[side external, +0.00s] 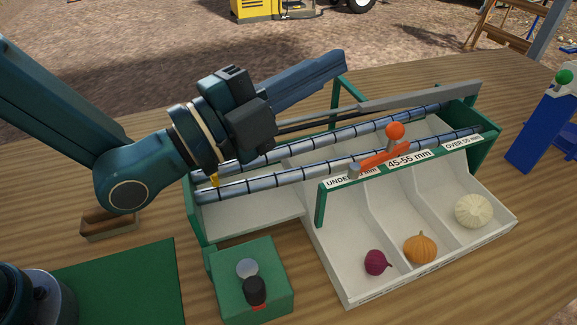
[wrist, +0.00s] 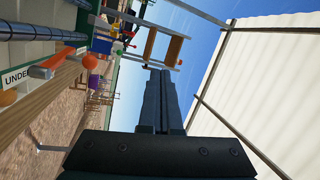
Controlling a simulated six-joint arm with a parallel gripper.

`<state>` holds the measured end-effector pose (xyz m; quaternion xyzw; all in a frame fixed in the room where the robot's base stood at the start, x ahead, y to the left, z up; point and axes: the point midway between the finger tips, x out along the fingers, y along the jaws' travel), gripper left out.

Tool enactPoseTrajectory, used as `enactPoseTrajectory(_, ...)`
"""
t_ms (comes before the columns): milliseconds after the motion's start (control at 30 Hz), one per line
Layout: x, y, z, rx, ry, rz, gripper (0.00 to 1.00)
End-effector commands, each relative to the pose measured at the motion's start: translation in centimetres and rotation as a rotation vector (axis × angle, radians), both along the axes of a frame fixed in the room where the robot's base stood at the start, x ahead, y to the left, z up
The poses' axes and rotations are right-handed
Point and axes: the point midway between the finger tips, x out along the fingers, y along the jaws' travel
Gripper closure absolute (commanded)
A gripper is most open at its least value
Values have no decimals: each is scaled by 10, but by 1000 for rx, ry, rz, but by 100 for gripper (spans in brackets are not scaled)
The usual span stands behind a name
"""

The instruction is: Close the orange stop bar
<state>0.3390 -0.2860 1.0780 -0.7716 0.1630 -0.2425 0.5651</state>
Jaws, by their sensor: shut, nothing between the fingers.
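The orange stop bar (side external: 380,160) sits at the front edge of the roller sorter (side external: 320,205), above the size labels. It runs from a grey pivot at its left up to the right, with an orange ball knob (side external: 396,132) near its right end. In the wrist view the bar (wrist: 52,62) is at the left, with the knob (wrist: 90,62) beside it. My gripper (side external: 328,117) is above the rollers, left of and behind the bar, apart from it. Its fingers (wrist: 160,82) are together and empty, pointing right in the side view.
Three bins hold a purple onion (side external: 375,262), an orange one (side external: 420,248) and a pale one (side external: 473,211). A green box with a black knob (side external: 255,289) stands at the front. A blue stand (side external: 548,128) is at the right. Two rollers (side external: 300,178) lie below my gripper.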

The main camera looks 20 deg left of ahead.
Motion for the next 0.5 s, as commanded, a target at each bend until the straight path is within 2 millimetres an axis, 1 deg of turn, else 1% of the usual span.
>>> enactPoseTrajectory(33, -11, -18, -19, 35, -13, -39, 100)
enactPoseTrajectory(100, -24, -35, -40, 64, -16, -82, 100)
enactPoseTrajectory(200, -40, -51, -68, 100, 22, -133, 100)
enactPoseTrajectory(233, -43, -55, -75, 110, 33, -145, 100)
enactPoseTrajectory(300, -51, -61, -86, 127, 50, -166, 100)
enactPoseTrajectory(367, -54, -64, -91, 135, 59, -178, 100)
enactPoseTrajectory(500, -52, -70, -90, 132, 57, -184, 100)
